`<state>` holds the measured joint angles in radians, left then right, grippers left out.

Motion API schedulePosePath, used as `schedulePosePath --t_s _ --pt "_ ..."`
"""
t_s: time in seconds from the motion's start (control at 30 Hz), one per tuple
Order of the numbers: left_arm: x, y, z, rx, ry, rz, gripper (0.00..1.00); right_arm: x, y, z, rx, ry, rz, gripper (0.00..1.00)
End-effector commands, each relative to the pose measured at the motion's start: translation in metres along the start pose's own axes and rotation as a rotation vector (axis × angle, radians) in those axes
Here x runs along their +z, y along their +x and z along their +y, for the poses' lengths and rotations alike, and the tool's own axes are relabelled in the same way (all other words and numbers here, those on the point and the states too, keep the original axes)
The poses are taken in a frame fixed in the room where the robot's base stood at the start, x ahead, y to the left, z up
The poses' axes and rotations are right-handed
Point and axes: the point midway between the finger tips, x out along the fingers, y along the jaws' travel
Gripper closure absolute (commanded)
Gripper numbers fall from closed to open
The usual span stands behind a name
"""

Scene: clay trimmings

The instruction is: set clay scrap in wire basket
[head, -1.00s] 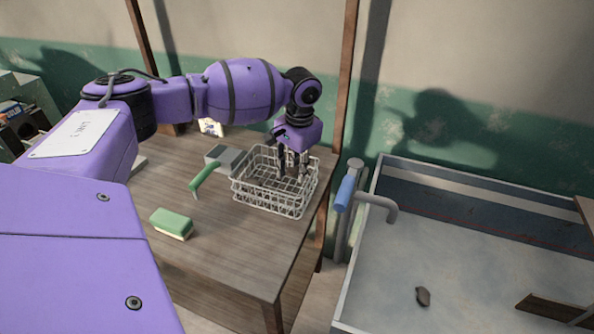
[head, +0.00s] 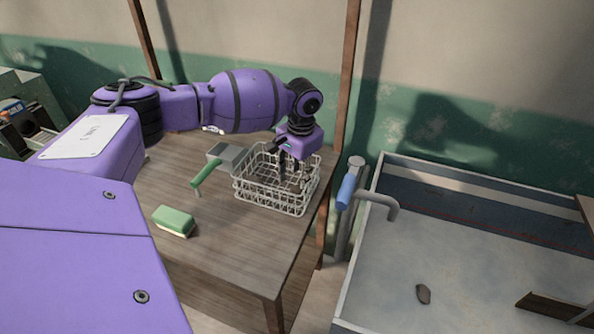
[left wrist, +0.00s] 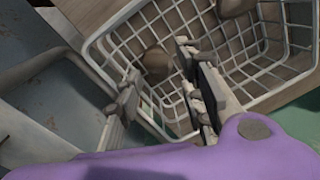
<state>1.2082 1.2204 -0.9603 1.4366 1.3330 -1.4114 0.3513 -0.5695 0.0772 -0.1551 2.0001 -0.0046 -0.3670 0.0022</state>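The white wire basket (head: 249,199) stands near the table's right edge; its mesh also fills the upper part of the left wrist view (left wrist: 112,65). My left gripper (head: 294,178) points down into the basket's opening. In the left wrist view its fingers (left wrist: 158,74) are apart with a gap between them. A brown clay scrap (left wrist: 157,60) shows beyond that gap, in the basket and clear of the fingers. Another brownish lump (left wrist: 233,6) is at the top of that view, partly cut off. A grey-brown clay scrap (head: 423,294) lies in the sink basin. My right gripper is out of view.
A green sponge (head: 174,221) and a green-handled scraper (head: 205,174) lie on the wooden table (head: 225,250), left of the basket. A tap with a blue handle (head: 346,190) stands between table and sink (head: 385,255). A wooden post rises behind the basket.

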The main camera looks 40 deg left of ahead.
Motion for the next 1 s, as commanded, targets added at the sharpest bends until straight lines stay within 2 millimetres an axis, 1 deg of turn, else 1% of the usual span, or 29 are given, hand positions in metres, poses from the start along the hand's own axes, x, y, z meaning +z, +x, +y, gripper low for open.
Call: schedulePosePath --t_s 0.23,0.37,0.47,0.6,0.8,0.9,1.0 --pt "0.0 -0.001 0.001 0.001 0.0 0.001 0.63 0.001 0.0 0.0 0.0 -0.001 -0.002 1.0" --pt "-0.001 -0.009 -0.001 -0.001 0.0 0.002 0.63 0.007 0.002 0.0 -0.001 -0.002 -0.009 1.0" --pt "-0.001 -0.027 -0.001 0.001 0.001 0.003 0.63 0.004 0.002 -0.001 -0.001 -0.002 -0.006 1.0" --pt "-0.002 -0.061 -0.001 0.001 0.001 0.006 0.63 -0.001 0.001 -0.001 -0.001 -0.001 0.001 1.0" --pt "-0.001 -0.102 -0.001 0.001 0.0 0.004 0.63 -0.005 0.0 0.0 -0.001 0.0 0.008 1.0" --pt "-0.001 -0.117 -0.001 0.002 0.0 0.003 0.63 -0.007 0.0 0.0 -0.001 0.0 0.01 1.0" --pt "-0.001 -0.126 -0.001 0.001 0.0 0.001 0.63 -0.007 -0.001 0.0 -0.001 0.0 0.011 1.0"
